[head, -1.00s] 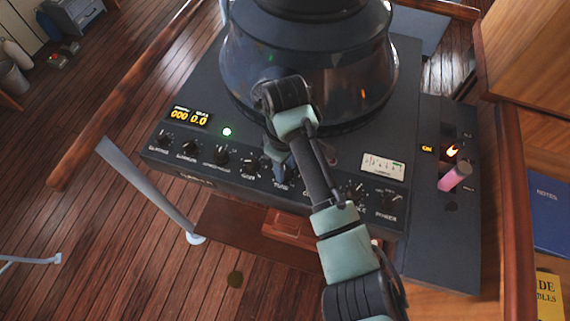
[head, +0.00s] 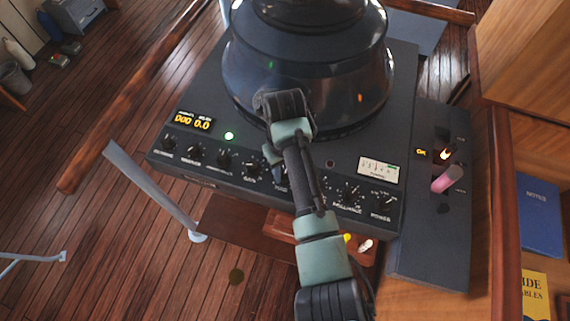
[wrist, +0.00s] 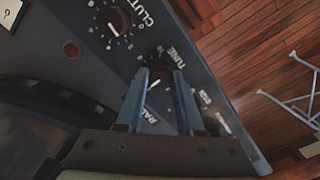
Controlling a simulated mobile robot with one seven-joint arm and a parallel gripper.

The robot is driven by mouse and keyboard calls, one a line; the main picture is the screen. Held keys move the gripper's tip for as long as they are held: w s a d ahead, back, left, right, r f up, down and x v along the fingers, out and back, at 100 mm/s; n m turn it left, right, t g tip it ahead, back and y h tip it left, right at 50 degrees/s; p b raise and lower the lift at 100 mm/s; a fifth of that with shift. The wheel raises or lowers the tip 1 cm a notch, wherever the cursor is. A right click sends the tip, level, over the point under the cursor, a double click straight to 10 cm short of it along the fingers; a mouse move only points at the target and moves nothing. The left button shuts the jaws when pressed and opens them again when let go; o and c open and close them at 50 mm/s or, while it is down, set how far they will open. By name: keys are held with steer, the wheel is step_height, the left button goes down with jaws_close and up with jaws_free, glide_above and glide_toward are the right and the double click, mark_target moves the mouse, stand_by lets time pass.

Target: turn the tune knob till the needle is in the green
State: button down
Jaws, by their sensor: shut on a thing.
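The tune knob (wrist: 156,64) is a black dial with the TUNE label beside it in the wrist view. My gripper (wrist: 160,74) has its two blue-grey fingers on either side of the knob and is shut on it. In the head view my gripper (head: 277,172) reaches down to the front knob row, and my arm hides most of the tune knob. The tuning meter (head: 378,170) is a small white-faced gauge with a green mark near its right end. Its needle is too small to read with certainty.
Several other knobs line the panel (head: 225,177), with the clutter knob (wrist: 114,20) close to the fingers. A dark round housing (head: 310,80) rises behind my gripper. A pink-handled lever (head: 448,179) stands on the right side panel. A wooden rail (head: 130,110) runs along the left.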

steer(key=m+p, duration=0.2)
steer(key=m, duration=0.3)
steer(key=shift+a+r+m, duration=0.1)
steer(key=shift+r+m, duration=0.05)
steer(key=shift+m, duration=0.15)
steer(key=m+p, duration=0.2)
steer(key=m, duration=0.3)
steer(key=shift+w, duration=0.1)
stand_by(0.3)
steer(key=c, duration=0.5)
jaws_free()
steer(key=shift+c, duration=0.2)
step_height(320, 180, up, 13)
stand_by(0.5)
